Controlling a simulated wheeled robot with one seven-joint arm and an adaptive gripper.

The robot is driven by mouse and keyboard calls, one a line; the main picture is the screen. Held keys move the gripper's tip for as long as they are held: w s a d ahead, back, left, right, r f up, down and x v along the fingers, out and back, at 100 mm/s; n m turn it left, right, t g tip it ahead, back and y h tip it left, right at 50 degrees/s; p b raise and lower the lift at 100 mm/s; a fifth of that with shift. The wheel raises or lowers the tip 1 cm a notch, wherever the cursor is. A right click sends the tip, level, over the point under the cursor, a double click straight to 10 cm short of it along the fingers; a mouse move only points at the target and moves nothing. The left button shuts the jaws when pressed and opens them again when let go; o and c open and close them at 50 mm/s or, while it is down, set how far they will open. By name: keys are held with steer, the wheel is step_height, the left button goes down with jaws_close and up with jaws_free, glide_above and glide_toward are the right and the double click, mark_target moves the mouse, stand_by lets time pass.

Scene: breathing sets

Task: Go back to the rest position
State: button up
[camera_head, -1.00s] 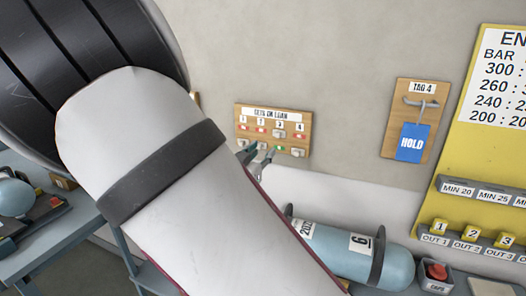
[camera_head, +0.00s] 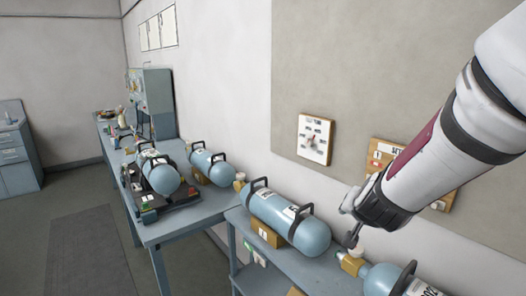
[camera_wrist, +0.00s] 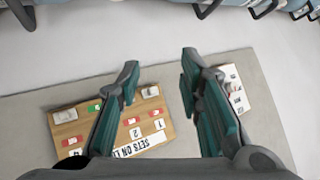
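My gripper (camera_head: 352,240) hangs from the arm at the right of the head view, in front of the wall and just above the bench with the cylinders. In the wrist view my gripper (camera_wrist: 158,85) has its two green-padded fingers wide apart with nothing between them. Beyond the fingers, the wooden "SETS ON LOAN" board (camera_wrist: 140,120) shows upside down on the wall. In the head view this board (camera_head: 378,160) is partly hidden behind my arm.
A blue cylinder (camera_head: 270,210) with black handles lies on the near bench, left of my gripper. Another cylinder (camera_head: 385,277) lies below it. More cylinders (camera_head: 160,175) lie on the left bench. A white dial panel (camera_head: 316,138) hangs on the wall. Floor at left is clear.

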steer(key=s+a+r+n+g+y, duration=0.1)
steer(key=s+a+r+n+y, duration=0.2)
steer(key=s, duration=0.6)
steer(key=s+a+r+n+g+y, duration=0.25)
steer(key=s+r, duration=0.25)
steer(key=s, duration=0.4)
steer(key=s+d+n+h, duration=0.2)
steer(key=s+h, duration=0.1)
steer(key=s, duration=0.6)
steer(key=shift+s+g, duration=0.35)
steer(key=shift+g, duration=0.1)
steer(key=shift+d+r, duration=0.1)
